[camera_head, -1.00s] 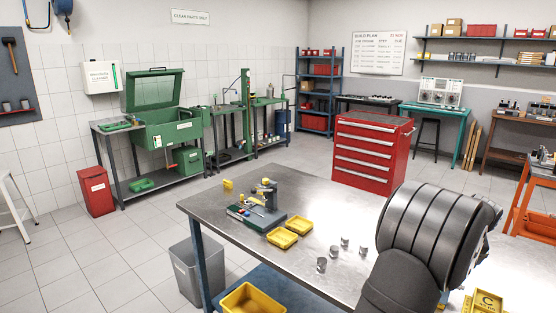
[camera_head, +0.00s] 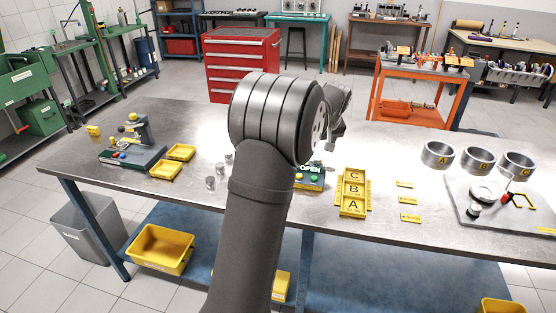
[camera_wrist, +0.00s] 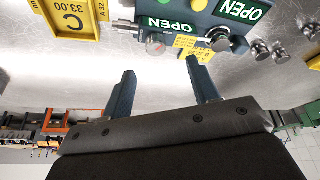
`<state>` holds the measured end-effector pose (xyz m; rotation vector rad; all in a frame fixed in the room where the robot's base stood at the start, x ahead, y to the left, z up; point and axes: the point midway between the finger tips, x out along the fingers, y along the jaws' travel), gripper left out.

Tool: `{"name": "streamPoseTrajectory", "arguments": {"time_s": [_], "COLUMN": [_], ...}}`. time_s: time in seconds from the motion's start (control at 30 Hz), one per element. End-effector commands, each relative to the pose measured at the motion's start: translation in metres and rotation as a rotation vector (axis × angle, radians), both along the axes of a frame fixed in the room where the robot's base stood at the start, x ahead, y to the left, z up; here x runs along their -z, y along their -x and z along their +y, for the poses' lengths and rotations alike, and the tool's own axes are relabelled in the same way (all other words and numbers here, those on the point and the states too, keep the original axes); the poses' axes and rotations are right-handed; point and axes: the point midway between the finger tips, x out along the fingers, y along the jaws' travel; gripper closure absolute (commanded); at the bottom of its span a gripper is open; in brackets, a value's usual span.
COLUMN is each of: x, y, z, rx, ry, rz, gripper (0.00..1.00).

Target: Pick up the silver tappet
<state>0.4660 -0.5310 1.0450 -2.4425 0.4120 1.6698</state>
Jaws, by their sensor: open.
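My gripper (camera_wrist: 160,66) is open in the wrist view, with two dark blue fingers apart and nothing between them. It is also partly in the head view (camera_head: 335,138), above the table and beyond my dark wrist. Several small silver cylinders stand on the metal table left of my arm, including a near one (camera_head: 211,182) and a farther one (camera_head: 221,168). Some silver cylinders show at the right of the wrist view (camera_wrist: 261,50). I cannot tell which one is the tappet. A device with green OPEN labels (camera_head: 310,170) is partly hidden by my arm.
Yellow trays (camera_head: 165,170) and a small tool station (camera_head: 130,155) stand on the left of the table. A yellow lettered tray (camera_head: 341,195) sits right of the OPEN device. Metal rings (camera_head: 437,155) and a light board (camera_head: 500,212) are farther right.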

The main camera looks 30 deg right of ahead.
Motion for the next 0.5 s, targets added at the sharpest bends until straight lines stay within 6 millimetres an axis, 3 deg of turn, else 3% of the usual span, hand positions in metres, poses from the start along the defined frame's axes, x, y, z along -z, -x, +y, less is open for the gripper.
{"name": "streamPoseTrajectory", "arguments": {"time_s": [0.5], "x": [-0.053], "y": [-0.075], "z": [0.043], "rx": [-1.184], "ry": [0.196], "rz": [0.279], "gripper": [0.45]}}
